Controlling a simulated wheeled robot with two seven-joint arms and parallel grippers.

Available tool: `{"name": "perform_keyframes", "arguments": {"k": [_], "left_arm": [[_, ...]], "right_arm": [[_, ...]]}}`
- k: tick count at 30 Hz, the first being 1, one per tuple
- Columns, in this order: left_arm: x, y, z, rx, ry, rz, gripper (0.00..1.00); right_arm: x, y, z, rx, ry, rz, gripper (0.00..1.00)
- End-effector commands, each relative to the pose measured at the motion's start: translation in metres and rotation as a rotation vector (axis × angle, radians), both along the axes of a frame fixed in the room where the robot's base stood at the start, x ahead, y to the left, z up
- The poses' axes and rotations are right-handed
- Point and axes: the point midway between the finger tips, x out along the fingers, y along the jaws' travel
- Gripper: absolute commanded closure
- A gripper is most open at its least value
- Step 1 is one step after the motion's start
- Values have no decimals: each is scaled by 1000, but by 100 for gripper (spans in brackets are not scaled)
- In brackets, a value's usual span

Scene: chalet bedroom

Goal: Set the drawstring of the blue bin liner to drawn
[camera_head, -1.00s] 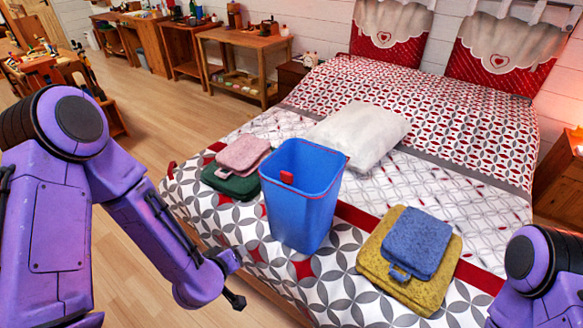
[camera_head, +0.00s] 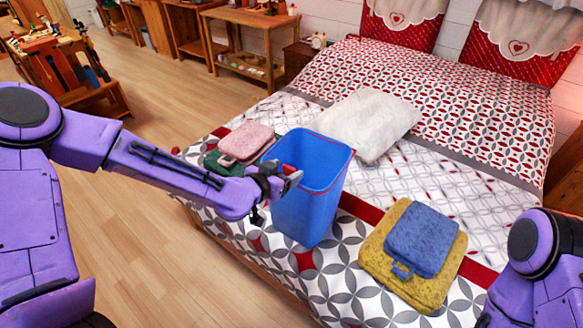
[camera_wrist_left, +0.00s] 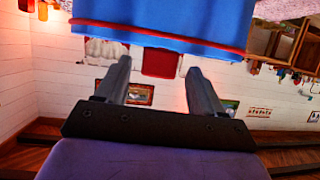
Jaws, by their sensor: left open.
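The blue bin liner (camera_head: 310,212) stands upright on the bed, open at the top, with a thin red cord along its rim. It also shows in the left wrist view (camera_wrist_left: 175,15), with the red cord crossing it. A red tab (camera_wrist_left: 160,62) hangs at that cord, between my left fingers in the picture. My left gripper (camera_head: 292,181) is open at the near left side of the liner's rim, and its fingers show in the left wrist view (camera_wrist_left: 158,72). I cannot tell whether they touch the liner. In the head view the tab is mostly hidden by the gripper. My right gripper is out of view.
Folded pink (camera_head: 246,140) and green cloths lie left of the liner. A white pillow (camera_head: 368,122) lies behind it. A blue folded cloth (camera_head: 422,238) lies on a yellow one (camera_head: 446,288) to the right. Wooden floor (camera_head: 135,215) is open at the left.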

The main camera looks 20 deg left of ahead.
Motion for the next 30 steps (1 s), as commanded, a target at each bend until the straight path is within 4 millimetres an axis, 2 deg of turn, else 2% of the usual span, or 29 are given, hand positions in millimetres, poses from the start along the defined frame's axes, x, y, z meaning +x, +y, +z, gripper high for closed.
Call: {"name": "perform_keyframes", "arguments": {"k": [3, 6, 14, 20, 21, 23, 25, 29, 30], "left_arm": [[15, -4, -6, 1, 2, 0, 32], [22, -6, -10, -1, 1, 2, 32], [25, -7, -11, -2, 0, 1, 32], [25, -8, -11, -2, 0, -1, 94], [25, -8, -11, -2, 0, -1, 100], [25, -8, -9, -2, 0, -1, 100], [25, -9, 0, 0, -1, -4, 100], [25, -9, 32, 2, -4, -4, 100], [25, -8, 28, 1, 0, -3, 100]], "right_arm": [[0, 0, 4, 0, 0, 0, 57], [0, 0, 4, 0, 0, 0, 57], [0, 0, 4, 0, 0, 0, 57], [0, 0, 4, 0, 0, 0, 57], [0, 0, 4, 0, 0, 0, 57], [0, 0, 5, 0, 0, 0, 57], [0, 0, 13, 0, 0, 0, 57], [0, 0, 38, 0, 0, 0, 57], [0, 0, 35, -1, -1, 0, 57]]}}
